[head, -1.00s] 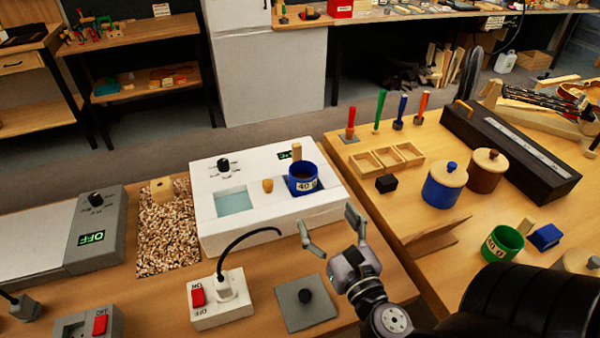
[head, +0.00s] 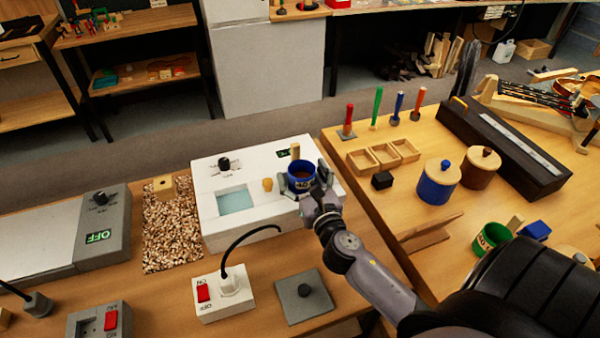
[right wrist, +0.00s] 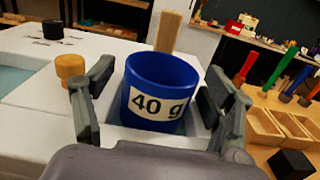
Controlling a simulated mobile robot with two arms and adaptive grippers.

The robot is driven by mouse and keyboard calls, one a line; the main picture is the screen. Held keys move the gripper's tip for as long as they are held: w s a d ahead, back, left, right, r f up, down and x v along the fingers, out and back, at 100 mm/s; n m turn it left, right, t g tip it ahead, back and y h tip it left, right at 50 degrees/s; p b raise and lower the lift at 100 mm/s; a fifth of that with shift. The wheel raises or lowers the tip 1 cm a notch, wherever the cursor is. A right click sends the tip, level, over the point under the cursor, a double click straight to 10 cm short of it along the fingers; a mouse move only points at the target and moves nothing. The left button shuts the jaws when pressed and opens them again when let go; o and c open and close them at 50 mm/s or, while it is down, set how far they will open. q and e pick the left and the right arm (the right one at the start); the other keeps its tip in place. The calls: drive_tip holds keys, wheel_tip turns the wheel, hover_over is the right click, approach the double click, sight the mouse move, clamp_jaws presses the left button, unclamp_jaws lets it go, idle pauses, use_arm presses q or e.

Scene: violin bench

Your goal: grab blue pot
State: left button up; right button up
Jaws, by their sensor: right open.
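My right gripper (head: 302,181) is open, with one finger on each side of the pot. In the right wrist view the gripper (right wrist: 155,105) has gaps between the fingers and the pot walls. My left gripper is not in view.
A blue lidded pot (head: 438,183), a brown lidded pot (head: 480,167) and a green pot (head: 492,239) stand on the right table. A yellow knob (head: 267,184) sits left of the blue pot. A switch box (head: 222,297) with a black cable lies in front.

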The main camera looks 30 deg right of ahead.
drive_tip(key=shift+w+d, duration=0.1)
drive_tip(key=shift+w, duration=0.4)
drive_tip(key=c, duration=1.4)
drive_tip(key=shift+r, duration=0.1)
